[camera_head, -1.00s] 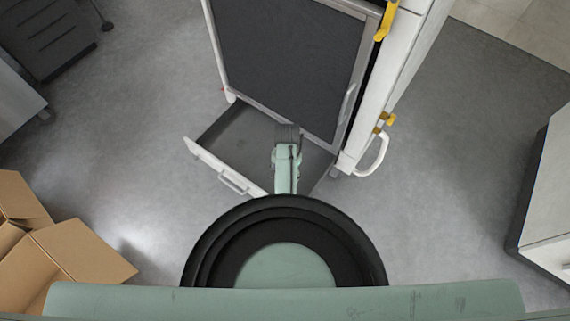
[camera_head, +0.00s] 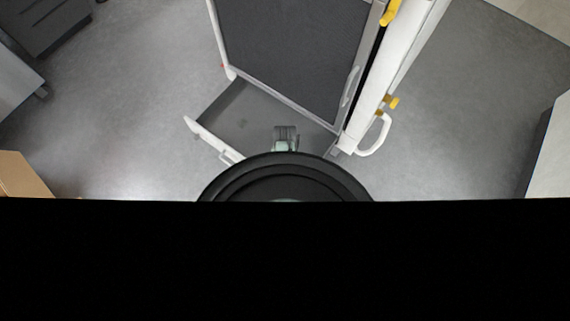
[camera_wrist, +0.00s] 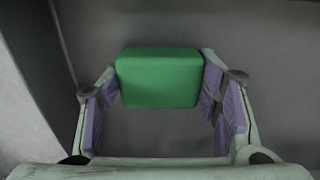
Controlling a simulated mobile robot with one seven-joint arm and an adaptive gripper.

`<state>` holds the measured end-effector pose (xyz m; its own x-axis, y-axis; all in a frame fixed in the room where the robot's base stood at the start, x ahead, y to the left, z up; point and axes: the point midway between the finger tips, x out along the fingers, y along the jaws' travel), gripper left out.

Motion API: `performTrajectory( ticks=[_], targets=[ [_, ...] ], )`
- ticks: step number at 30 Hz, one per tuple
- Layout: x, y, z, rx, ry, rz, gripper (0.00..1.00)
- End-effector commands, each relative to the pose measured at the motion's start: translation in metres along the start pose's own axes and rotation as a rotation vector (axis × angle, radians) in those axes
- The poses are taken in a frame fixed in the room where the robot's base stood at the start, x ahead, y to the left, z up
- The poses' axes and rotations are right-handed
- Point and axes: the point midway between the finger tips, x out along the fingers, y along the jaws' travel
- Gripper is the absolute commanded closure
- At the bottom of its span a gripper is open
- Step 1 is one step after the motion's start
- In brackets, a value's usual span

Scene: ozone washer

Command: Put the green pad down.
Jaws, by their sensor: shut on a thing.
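The green pad (camera_wrist: 158,78) is a bright green block in the wrist view, between the two purple-lined fingers of my gripper (camera_wrist: 160,90). The gripper is shut on it, with a finger at each side. Grey drawer floor shows around and below the pad. In the head view, my gripper (camera_head: 285,134) is over the open drawer (camera_head: 240,117) at the base of the washer, and the pad is hidden there. I cannot tell whether the pad touches the drawer floor.
The washer (camera_head: 295,50) has a dark top and a white side with yellow fittings and a white handle (camera_head: 374,137). A pale drawer wall (camera_wrist: 30,95) is at the left of the wrist view. A cardboard box (camera_head: 22,175) is at the left. Open floor lies on both sides.

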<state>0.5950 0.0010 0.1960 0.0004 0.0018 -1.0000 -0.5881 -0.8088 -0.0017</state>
Motion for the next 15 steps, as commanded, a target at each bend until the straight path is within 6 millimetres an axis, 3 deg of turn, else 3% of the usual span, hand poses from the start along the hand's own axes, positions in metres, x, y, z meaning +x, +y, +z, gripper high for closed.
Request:
performTrajectory(
  ticks=[11,12,15],
  targets=[
    [0.0053,0.0002,0.0000,0.000,0.000,0.000,0.69],
    [0.0057,0.0003,0.0000,0.000,0.000,0.000,0.42],
    [0.0048,0.0002,-0.0001,0.000,0.000,0.000,0.35]
  ],
)
